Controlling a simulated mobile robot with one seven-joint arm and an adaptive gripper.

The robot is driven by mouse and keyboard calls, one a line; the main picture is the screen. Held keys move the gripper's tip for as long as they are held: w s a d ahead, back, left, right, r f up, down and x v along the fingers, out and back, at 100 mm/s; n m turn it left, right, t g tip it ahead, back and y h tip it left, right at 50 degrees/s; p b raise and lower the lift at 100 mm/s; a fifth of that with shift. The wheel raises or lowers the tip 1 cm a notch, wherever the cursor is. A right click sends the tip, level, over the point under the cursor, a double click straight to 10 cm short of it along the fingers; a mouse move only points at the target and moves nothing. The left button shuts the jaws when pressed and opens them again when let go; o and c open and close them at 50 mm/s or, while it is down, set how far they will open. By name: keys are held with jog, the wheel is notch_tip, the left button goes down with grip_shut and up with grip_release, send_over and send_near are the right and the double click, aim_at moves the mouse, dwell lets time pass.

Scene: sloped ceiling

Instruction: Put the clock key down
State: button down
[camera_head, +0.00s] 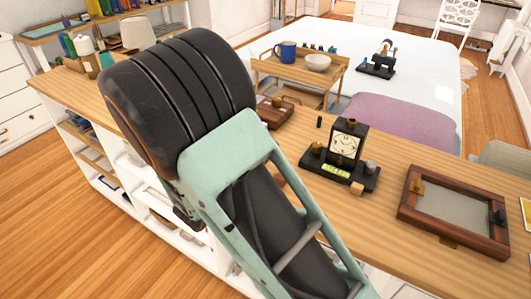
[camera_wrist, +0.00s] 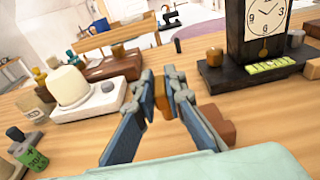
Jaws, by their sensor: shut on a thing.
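My gripper (camera_wrist: 159,82) shows in the wrist view, its blue-padded fingers closing toward their tips on a small orange-brown piece. That piece, seemingly the clock key (camera_wrist: 161,97), shows only in part between the fingers, so its full shape is hidden. The gripper is low over the wooden counter; I cannot tell whether the key touches it. In the head view my arm hides the gripper and the key. A black clock (camera_head: 346,143) with a white face stands upright on a dark base to the right; it also shows in the wrist view (camera_wrist: 262,28).
A reddish-brown block (camera_wrist: 217,130) lies close right of the fingers. A white rounded device (camera_wrist: 85,97) and a green-labelled bottle (camera_wrist: 29,148) stand left. A brown box (camera_wrist: 112,66) is behind.

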jog(key=shift+w+f, duration=0.3)
jog(key=shift+f, duration=0.1)
jog(key=shift+w+a+f+b, duration=0.1)
jog(key=shift+f+b, duration=0.2)
jog(key=shift+f, duration=1.25)
jog(key=shift+f, duration=0.15)
jog(key=c, duration=2)
grip_release()
